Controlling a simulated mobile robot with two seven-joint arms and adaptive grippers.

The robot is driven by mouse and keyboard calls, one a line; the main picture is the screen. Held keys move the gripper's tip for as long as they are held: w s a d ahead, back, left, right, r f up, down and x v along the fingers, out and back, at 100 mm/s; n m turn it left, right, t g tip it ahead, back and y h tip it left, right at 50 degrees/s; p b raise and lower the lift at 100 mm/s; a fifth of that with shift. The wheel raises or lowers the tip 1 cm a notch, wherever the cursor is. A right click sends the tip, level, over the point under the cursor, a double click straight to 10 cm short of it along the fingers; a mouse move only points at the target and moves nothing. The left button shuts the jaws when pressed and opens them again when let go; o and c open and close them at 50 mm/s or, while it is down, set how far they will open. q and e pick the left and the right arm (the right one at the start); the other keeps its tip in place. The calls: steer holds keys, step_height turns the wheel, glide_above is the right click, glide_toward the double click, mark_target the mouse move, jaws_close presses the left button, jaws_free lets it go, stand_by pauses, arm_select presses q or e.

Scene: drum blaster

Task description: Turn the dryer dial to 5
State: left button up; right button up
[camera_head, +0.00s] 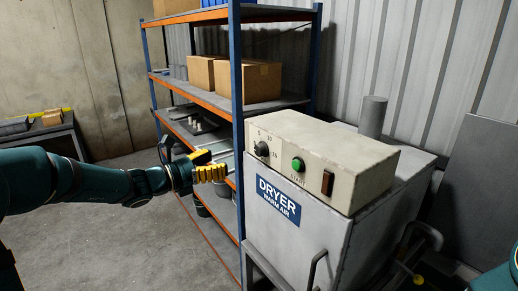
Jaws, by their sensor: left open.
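The dryer (289,240) is a grey box with a blue "DRYER WARM AIR" label and a beige control box (345,150) on top. The dial (262,149) is a small dark knob at the left end of the panel, with number marks around it. Its pointer is too small to read. My left gripper (208,165), with yellow fingers, is open and empty. It appears to the left of the dial in the picture, apart from it.
A green start button (298,164) and a brown switch (327,182) sit right of the dial. A door handle (317,268) sticks out below. A blue and orange shelf (238,110) with cardboard boxes (262,80) stands close behind my left gripper. Concrete floor is clear at left.

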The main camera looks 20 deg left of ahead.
mark_target(257, 150)
arm_select(q)
steer(key=p+x, duration=0.1)
steer(key=x, duration=1.2)
steer(key=shift+d, duration=0.15)
steer(key=shift+s, duration=0.1)
jaws_close()
